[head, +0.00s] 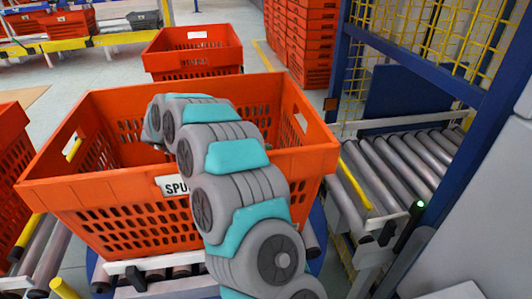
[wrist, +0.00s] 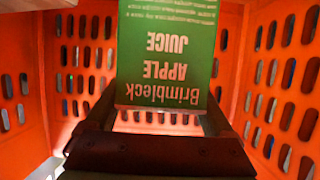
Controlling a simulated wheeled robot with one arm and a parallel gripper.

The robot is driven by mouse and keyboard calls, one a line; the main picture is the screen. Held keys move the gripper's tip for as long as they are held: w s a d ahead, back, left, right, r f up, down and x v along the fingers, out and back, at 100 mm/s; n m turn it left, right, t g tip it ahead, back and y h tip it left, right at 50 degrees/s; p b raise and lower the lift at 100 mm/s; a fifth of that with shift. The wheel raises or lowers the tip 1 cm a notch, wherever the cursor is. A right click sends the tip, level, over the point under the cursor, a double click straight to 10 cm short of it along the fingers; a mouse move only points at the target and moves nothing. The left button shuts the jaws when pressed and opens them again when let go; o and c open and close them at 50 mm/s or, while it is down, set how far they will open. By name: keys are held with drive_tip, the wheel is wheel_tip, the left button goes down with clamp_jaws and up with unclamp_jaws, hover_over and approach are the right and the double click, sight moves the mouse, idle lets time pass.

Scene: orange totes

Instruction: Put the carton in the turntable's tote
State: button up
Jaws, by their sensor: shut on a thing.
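The turntable's tote is a large orange tote (head: 110,190) with slotted walls and a white label on its front, in the middle of the head view. My grey and teal arm reaches over its front rim and down into it, so the head view hides my gripper. In the wrist view my gripper (wrist: 155,118) is shut on a green and white carton (wrist: 165,55) printed "Brimbleck apple juice", upside down in the picture. Slotted orange walls (wrist: 270,75) surround the carton on several sides. I cannot tell whether the carton touches the tote's floor.
Another orange tote (head: 195,52) stands behind, and one (head: 12,150) is at the left edge. Orange totes are stacked (head: 305,40) at the back. A roller conveyor (head: 405,165) with a blue frame (head: 420,70) is on the right.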

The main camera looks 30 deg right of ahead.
drive_tip(key=shift+f, duration=0.1)
drive_tip(key=o, duration=1.4)
drive_tip(key=shift+r, duration=0.3)
drive_tip(key=v, duration=1.2)
drive_tip(key=shift+r+b, duration=0.35)
drive_tip(key=shift+b, duration=0.1)
